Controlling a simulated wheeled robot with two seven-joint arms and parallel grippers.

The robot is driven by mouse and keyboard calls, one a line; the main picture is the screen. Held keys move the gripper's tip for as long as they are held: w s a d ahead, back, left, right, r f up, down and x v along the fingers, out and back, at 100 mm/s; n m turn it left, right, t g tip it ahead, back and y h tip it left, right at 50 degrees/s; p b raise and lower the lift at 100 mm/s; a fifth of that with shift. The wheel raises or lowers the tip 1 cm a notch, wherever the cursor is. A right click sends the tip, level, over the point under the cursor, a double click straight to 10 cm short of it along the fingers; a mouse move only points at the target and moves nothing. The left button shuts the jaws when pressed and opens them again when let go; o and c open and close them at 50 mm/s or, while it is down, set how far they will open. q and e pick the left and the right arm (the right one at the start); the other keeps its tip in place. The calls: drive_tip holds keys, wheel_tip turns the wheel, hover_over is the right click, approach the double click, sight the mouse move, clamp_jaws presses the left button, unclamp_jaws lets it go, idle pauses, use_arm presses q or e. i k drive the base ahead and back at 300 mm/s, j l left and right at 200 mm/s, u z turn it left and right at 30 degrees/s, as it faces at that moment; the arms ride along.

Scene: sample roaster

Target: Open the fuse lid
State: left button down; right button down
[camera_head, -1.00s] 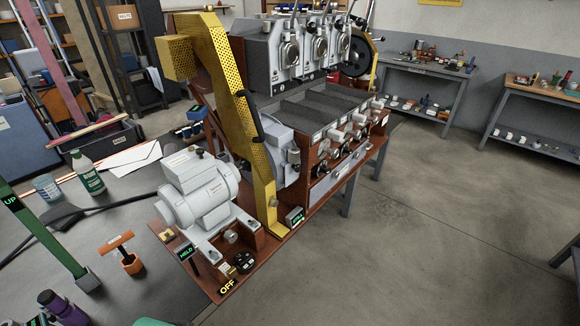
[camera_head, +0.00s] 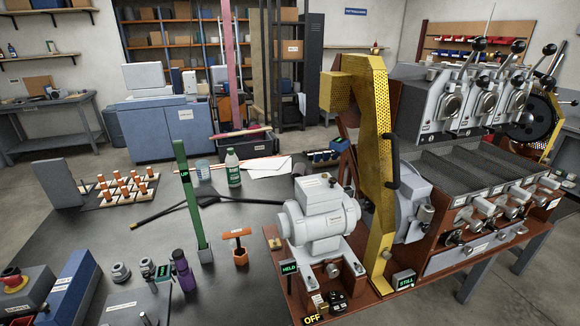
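I cannot single out a fuse lid in the head view; no part is clearly marked as one. The roaster (camera_head: 470,160) stands at the right on a red-brown base, with a yellow perforated guard (camera_head: 378,170) and a grey motor (camera_head: 318,218) in front. A small black switch part (camera_head: 337,301) sits at the base's front corner beside a sign reading OFF (camera_head: 312,320). Other small signs read HELD (camera_head: 289,267) and STILL (camera_head: 404,279). Neither of my grippers is in view.
The dark bench holds a green post (camera_head: 192,200) marked UP, an orange T-handle (camera_head: 238,245), a purple bottle (camera_head: 183,271), a green-labelled bottle (camera_head: 233,168) and a rack of orange-topped pieces (camera_head: 128,188). A blue box (camera_head: 72,286) lies front left. Floor is open beyond the bench.

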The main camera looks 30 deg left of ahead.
sight(60, 308)
drive_tip(key=u, duration=2.8)
